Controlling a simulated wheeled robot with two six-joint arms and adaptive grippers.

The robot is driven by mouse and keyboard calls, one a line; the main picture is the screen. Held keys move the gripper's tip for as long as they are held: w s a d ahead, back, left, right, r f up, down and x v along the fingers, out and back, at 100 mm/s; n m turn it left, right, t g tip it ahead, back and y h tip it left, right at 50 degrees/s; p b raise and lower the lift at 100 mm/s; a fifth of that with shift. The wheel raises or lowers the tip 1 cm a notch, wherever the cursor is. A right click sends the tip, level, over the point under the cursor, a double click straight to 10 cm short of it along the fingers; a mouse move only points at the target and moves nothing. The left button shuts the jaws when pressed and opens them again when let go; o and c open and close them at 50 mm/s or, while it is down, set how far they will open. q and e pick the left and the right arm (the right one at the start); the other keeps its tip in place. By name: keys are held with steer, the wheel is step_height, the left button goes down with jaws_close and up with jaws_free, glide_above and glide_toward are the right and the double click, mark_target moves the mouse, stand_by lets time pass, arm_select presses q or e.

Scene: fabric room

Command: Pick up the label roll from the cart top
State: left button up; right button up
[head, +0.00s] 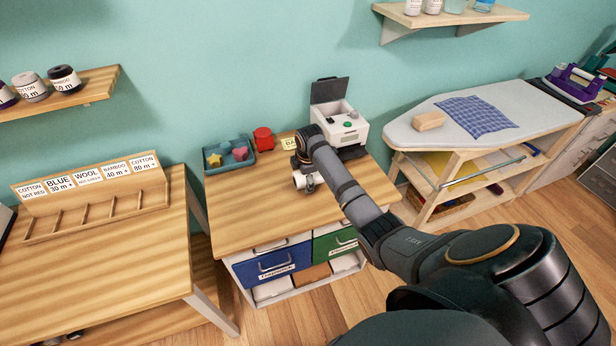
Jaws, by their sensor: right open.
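The cart top (232,215) is a light wooden surface over drawers in the middle of the view. A small white roll (309,184), which looks like the label roll, is on it near the middle, right under my right gripper. My right arm reaches in from the lower right. My right gripper (301,169) points down at the cart top, open, its fingers small and partly hidden by my arm. I cannot tell whether the fingers are around the roll or just above it. My left gripper is not in view.
A white label printer (345,127) with a raised dark lid stands behind my arm. An ironing board (410,131) is at right. The cart's front left is clear.

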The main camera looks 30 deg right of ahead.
steer(key=shift+w+f, duration=0.15)
steer(key=shift+f, duration=0.45)
steer(key=shift+c, duration=0.4)
steer(key=shift+r, duration=0.1)
steer(key=c, duration=1.3)
steer(key=shift+c, duration=0.2)
